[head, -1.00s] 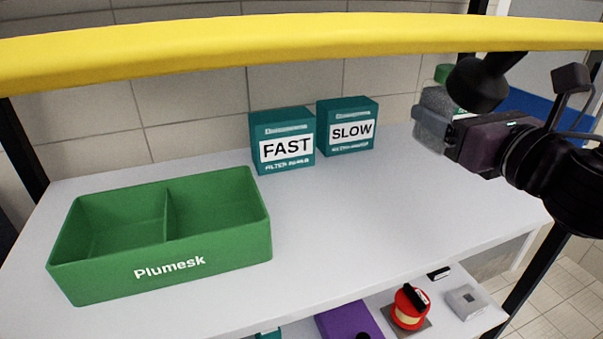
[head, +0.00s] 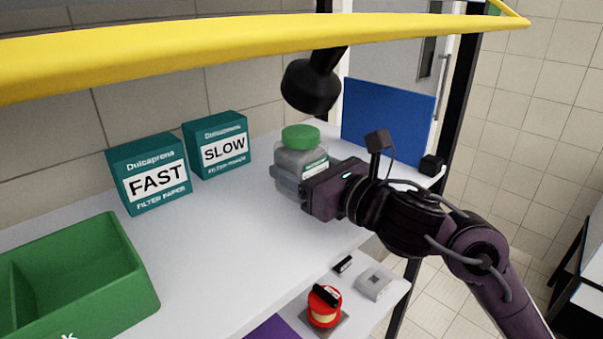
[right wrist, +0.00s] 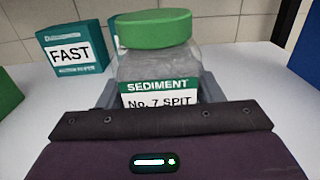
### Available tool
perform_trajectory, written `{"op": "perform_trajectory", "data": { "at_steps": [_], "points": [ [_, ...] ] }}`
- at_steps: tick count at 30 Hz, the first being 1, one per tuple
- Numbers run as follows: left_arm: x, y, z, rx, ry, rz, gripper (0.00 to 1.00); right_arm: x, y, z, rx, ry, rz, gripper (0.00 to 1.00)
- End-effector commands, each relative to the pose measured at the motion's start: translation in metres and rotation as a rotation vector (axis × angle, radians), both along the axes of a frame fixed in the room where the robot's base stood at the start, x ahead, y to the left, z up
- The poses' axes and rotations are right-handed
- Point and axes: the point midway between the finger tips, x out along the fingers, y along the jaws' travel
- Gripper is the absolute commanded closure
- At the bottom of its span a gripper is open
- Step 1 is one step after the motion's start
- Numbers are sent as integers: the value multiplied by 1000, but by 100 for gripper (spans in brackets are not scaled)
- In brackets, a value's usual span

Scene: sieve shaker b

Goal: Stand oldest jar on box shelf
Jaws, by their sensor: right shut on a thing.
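A clear jar with a green lid (head: 300,137) and grey contents is upright between the fingers of my right gripper (head: 290,180), over the right part of the white shelf (head: 235,235). In the right wrist view the jar (right wrist: 158,62) stands between the two grey fingers, and its label reads "SEDIMENT No. 7 SPIT". Its base is hidden, so I cannot tell whether it touches the shelf. Two teal filter paper boxes, FAST (head: 150,175) and SLOW (head: 222,147), stand to the left of the jar. My left gripper is not in view.
A green divided bin (head: 120,285) is at the lower left. A black lamp-like fixture (head: 310,88) hangs close above the jar, below a yellow beam (head: 230,53). A blue panel (head: 388,122) stands behind on the right. A red object (head: 323,308) sits on the lower shelf.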

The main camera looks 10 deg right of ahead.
Motion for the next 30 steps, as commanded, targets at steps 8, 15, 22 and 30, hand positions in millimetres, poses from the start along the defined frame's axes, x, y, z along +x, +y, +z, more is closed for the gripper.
{"op": "perform_trajectory", "data": {
  "at_steps": [8, 15, 22, 30],
  "points": [
    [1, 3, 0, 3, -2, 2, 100, 0, 0, -7, 3, -6, 0, 82],
    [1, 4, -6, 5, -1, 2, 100, 0, 0, -12, 3, -5, 0, 82],
    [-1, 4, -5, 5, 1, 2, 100, 0, 0, -13, 1, -2, 0, 18],
    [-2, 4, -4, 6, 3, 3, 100, 0, 0, -12, 1, -2, 0, 18]
  ]
}}
